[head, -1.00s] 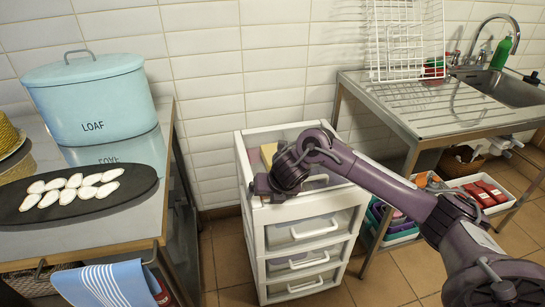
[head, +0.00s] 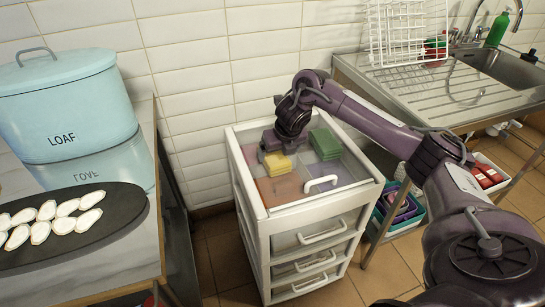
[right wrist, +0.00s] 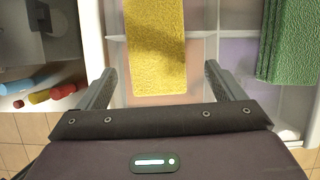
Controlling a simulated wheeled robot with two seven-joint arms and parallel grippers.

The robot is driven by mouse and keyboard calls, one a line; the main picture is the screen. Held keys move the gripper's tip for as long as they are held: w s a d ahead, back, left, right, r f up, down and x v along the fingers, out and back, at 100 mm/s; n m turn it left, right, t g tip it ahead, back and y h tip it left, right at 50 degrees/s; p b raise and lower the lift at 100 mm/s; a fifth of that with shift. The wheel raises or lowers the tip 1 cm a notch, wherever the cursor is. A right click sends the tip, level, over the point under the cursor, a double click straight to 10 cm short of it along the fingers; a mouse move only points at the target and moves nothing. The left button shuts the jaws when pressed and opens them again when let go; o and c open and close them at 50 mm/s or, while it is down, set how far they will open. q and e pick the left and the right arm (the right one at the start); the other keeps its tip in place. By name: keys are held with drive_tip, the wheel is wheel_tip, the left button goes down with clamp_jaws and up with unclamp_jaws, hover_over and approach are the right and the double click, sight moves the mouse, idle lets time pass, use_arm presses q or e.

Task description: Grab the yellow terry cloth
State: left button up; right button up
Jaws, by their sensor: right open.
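The yellow terry cloth (head: 277,163) lies in a compartment of the divided top section of a white drawer unit (head: 250,208). It also shows in the right wrist view (right wrist: 157,40) as a fuzzy yellow strip. My right gripper (head: 272,143) is over the back left of the unit, close to the cloth. In the right wrist view its open fingers (right wrist: 158,72) stand to either side of the cloth's near end. Nothing is held, and I cannot tell the height gap. My left gripper is not in view.
A table with a dark board (head: 125,210) is left; a sink counter (head: 425,95) is right.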

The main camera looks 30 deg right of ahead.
sight(275, 154)
drive_tip(key=x, duration=0.4)
drive_tip(key=shift+w+a+r, duration=0.1)
drive_tip(key=shift+w+r, duration=0.05)
drive_tip(key=shift+w, duration=0.25)
drive_tip(key=shift+w+f, duration=0.15)
drive_tip(key=shift+f, duration=0.25)
drive_tip(key=c, duration=1)
drive_tip(key=shift+o, duration=0.2)
drive_tip(key=shift+r, duration=0.2)
